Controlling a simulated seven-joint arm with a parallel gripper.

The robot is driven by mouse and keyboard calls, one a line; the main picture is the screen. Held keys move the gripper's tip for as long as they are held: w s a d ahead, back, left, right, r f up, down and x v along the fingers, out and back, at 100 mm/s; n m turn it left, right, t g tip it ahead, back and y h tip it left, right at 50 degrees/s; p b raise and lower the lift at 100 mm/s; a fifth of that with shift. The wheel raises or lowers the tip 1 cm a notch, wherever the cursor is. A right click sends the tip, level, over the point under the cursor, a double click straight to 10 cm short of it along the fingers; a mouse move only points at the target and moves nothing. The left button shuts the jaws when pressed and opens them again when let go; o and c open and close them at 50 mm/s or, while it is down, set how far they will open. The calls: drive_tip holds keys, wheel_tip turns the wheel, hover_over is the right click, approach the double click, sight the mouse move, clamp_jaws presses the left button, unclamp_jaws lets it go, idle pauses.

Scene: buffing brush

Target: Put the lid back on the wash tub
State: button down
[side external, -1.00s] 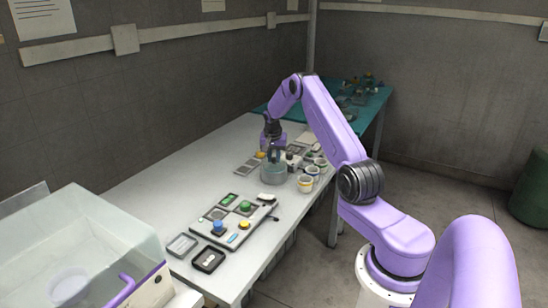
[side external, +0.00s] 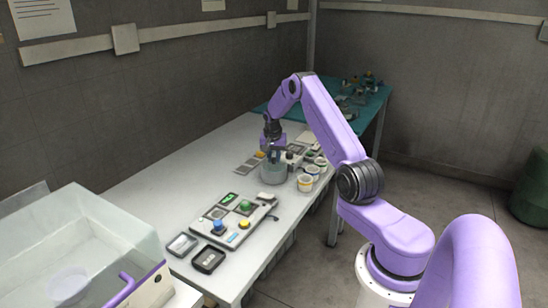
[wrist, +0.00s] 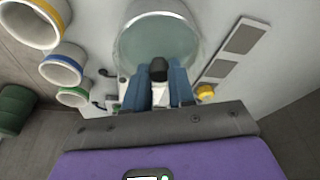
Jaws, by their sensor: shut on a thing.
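The wash tub (side external: 273,173) is a round, greyish see-through vessel standing on the white bench in the side view. In the wrist view its round pale rim and grey-green inside (wrist: 158,38) show just beyond my fingers. My gripper (side external: 273,154) points down over the tub. In the wrist view my blue fingers (wrist: 158,88) are shut on a dark knob (wrist: 158,69), which appears to be the lid's. The lid's plate is hard to make out, and I cannot tell whether it touches the tub's rim.
Several cups with coloured rims (wrist: 62,66) stand close beside the tub. A yellow knob (wrist: 205,91) and grey flat plates (wrist: 232,50) lie on its other side. A panel with coloured buttons (side external: 233,222) is nearer the camera. The bench's left part is clear.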

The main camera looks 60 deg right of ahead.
drive_tip(key=shift+c, duration=2)
unclamp_jaws()
drive_tip(key=shift+r, duration=0.1)
drive_tip(key=shift+r, duration=3.4)
